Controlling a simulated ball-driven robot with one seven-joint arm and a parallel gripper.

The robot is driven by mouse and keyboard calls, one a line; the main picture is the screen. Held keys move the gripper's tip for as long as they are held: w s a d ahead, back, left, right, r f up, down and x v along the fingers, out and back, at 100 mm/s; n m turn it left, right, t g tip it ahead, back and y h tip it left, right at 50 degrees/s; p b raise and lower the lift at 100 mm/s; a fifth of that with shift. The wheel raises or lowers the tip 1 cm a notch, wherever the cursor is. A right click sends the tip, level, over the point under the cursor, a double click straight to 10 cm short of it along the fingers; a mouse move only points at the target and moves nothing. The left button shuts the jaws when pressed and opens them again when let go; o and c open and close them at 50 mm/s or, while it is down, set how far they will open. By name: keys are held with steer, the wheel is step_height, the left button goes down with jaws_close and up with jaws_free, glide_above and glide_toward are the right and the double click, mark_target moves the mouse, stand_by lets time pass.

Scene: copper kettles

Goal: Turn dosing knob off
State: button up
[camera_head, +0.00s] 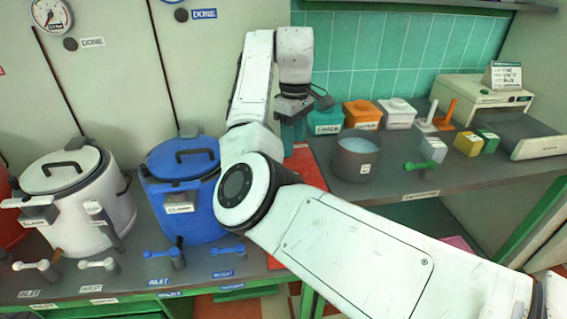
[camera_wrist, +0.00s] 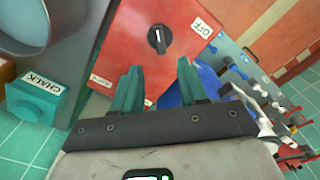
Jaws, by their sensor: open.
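The dosing knob (camera_wrist: 157,39) is a small black knob on a red panel (camera_wrist: 128,30) in the wrist view. A white OFF label (camera_wrist: 204,27) is on its right, and another label (camera_wrist: 101,80) is at the panel's lower left. The knob has a pale mark on its face, but I cannot tell which label it points to. My gripper (camera_wrist: 159,66) has two green fingers, open and empty. Its tips appear just below the knob in the picture, with the knob between their lines and clear of them. In the head view the red panel (camera_head: 306,170) is mostly hidden by my arm.
A grey pot (camera_head: 357,158) and a green CHALK box (camera_head: 325,120) stand right of the panel. The blue kettle (camera_head: 183,160) and white kettle (camera_head: 75,200) stand left, with several valve levers in front. A shelf hangs above the green tiles.

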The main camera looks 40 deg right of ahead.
step_height(320, 180, down, 10)
steer(key=shift+f, duration=0.25)
stand_by(0.4)
jaws_close()
